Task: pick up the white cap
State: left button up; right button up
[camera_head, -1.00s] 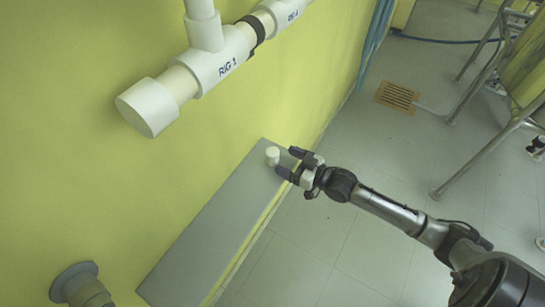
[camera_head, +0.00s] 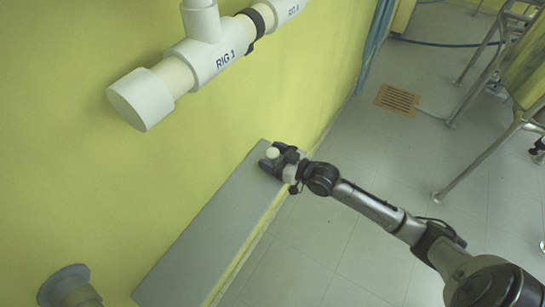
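The white cap (camera_head: 272,153) is a small pale round piece at the far end of the grey ledge (camera_head: 205,235). My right gripper (camera_head: 271,159) reaches it from the right, with one dark finger on the far side of the cap and one on the near side. The cap sits between the fingers. I cannot tell whether the fingers touch it or whether it still rests on the ledge. My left gripper is not in view.
A large white pipe (camera_head: 215,50) marked RIG 1 runs along the yellow wall (camera_head: 90,190) above the ledge. A grey round fitting (camera_head: 68,285) juts out at lower left. A floor drain (camera_head: 397,99) and metal frame legs (camera_head: 480,155) stand right.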

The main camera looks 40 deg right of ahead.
aim_at(272, 151)
jog(key=c, duration=0.9)
jog(key=shift+r, duration=0.45)
notch_tip(272, 151, up, 4)
jog(key=shift+f+p, duration=0.25)
jog(key=shift+p, duration=0.9)
jog(key=s+d+r+p, duration=0.3)
jog(key=s+d+r, duration=0.2)
jog(key=s, duration=0.5)
jog(key=shift+s+r+p, duration=0.3)
jog(key=shift+r+p, duration=0.05)
jog(key=shift+r, duration=0.4)
